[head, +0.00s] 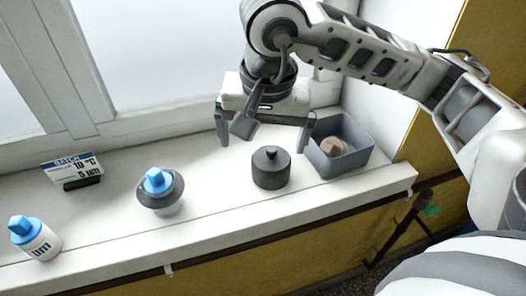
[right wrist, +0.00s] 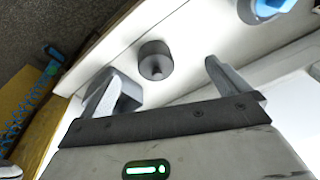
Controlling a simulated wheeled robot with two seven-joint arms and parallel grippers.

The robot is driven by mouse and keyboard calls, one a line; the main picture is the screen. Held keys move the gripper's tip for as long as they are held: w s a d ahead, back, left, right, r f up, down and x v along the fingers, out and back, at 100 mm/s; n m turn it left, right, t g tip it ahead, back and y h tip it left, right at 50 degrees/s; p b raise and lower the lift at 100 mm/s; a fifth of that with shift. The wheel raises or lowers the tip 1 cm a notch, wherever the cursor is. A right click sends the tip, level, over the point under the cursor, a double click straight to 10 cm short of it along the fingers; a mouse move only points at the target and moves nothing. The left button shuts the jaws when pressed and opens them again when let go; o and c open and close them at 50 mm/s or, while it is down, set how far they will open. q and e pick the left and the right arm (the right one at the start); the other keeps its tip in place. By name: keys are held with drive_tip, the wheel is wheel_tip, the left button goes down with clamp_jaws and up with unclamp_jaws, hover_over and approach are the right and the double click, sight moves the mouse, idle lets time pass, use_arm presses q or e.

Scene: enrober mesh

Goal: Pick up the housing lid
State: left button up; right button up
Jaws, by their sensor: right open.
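The housing lid appears to be the dark grey round piece with a small knob on top (head: 271,167). It sits upright on the white sill (head: 215,196); it also shows in the right wrist view (right wrist: 155,61). My right gripper (head: 263,142) is open and empty, above and behind the lid, with its fingers spread wide. In the right wrist view the lid lies beyond and between the two fingertips (right wrist: 168,78), not touched by them. My left gripper is not in view.
A grey bin (head: 357,160) holding a tan piece (head: 333,147) stands close right of the lid. A blue-capped item with a dark ring (head: 160,190), a blue-capped bottle (head: 36,238) and a batch sign (head: 73,170) stand left. The sill's front edge drops off.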

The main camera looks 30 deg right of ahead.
drive_tip(key=w+d+h, duration=0.1)
drive_tip(key=d, duration=0.2)
drive_tip(key=b, duration=0.2)
approach(271, 157)
wheel_tip(271, 157, down, 2)
drive_tip(key=shift+s+d+f+t, duration=0.1)
drive_tip(key=shift+s+f+t, duration=0.1)
drive_tip(key=shift+t, duration=0.1)
drive_tip(key=x, duration=0.4)
drive_tip(key=shift+w+d, duration=0.1)
drive_tip(key=x, duration=0.1)
drive_tip(key=p+x, duration=0.1)
drive_tip(key=x, duration=0.3)
drive_tip(key=shift+w+d, duration=0.15)
drive_tip(key=shift+w, duration=0.15)
drive_tip(key=shift+w+f, duration=0.1)
drive_tip(key=shift+f, duration=0.3)
drive_tip(key=shift+c, duration=0.3)
drive_tip(key=c, duration=1)
drive_tip(key=shift+o, duration=0.2)
